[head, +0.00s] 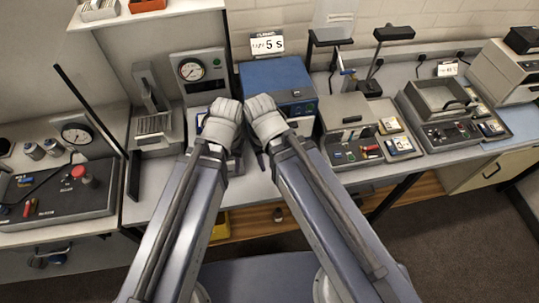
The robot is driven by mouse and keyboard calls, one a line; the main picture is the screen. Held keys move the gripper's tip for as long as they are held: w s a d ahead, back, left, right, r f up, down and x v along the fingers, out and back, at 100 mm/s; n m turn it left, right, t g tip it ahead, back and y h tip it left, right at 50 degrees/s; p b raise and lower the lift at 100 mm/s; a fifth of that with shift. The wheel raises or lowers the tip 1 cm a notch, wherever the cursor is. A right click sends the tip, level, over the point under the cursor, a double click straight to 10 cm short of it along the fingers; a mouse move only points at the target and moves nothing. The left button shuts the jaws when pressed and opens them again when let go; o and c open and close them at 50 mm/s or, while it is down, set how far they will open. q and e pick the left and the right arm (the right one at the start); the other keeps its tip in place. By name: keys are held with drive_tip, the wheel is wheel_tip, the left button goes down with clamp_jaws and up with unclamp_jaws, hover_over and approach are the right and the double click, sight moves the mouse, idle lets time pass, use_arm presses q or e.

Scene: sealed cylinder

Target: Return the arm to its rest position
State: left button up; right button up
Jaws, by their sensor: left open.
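My two arms reach forward from the bottom, side by side. My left gripper (221,119) is at the bench's front edge, before the gauge station and the left side of the blue box. It is open, and I see nothing held in it. My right gripper (264,118) is just to its right, in front of the blue box (275,77). Its fingertips are hidden, so I cannot tell whether it is open. The grippers look close together with a narrow gap. I cannot pick out a sealed cylinder with certainty.
A gauge station (201,72) and a lever device (152,112) stand left of the blue box. A black console (62,187) is at far left. Grey machines (350,118) and an open-lidded unit (440,103) stand right. A dark floor (450,240) is clear at lower right.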

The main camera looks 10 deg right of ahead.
use_arm(q)
wheel_tip(320, 180, down, 9)
drive_tip(key=b, duration=0.9)
use_arm(e)
wheel_tip(320, 180, down, 9)
drive_tip(key=shift+f, duration=0.1)
use_arm(q)
drive_tip(key=shift+r, duration=0.15)
use_arm(e)
drive_tip(key=shift+r, duration=0.25)
